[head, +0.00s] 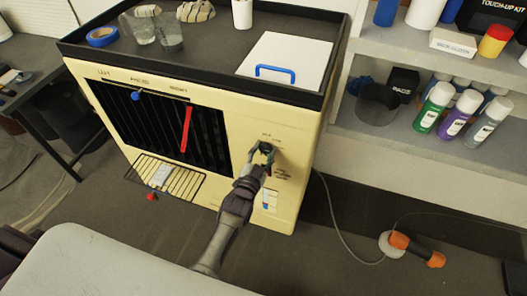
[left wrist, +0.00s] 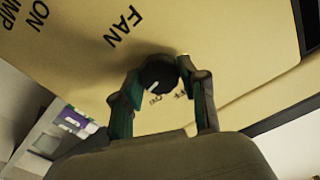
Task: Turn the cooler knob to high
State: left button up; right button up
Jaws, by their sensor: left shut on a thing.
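The cream cooler (head: 245,135) stands in the middle of the head view, with a dark louvred grille on its front. The black round cooler knob (left wrist: 158,73) is on its front panel, right of the grille. In the left wrist view its white pointer mark faces down and left, toward small lettering partly hidden by the fingers. The word FAN is printed above the knob there. My left gripper (head: 262,157) is shut on the knob, one finger on each side, as the left wrist view also shows (left wrist: 162,84). My right gripper is out of view.
A blue slider (head: 136,96) and a red strip (head: 187,128) are on the grille. Glasses, blue tape (head: 102,37) and a white panel with a blue handle (head: 275,72) lie on top. Shelves with spray cans (head: 458,114) stand right; an orange-handled tool (head: 417,250) lies on the floor.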

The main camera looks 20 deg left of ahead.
pick_arm(q)
jog(key=shift+m, duration=1)
jog(key=o, duration=1.1)
jog(key=shift+o, duration=0.2)
jog(key=s, duration=1.2)
jog(key=shift+a, duration=0.15)
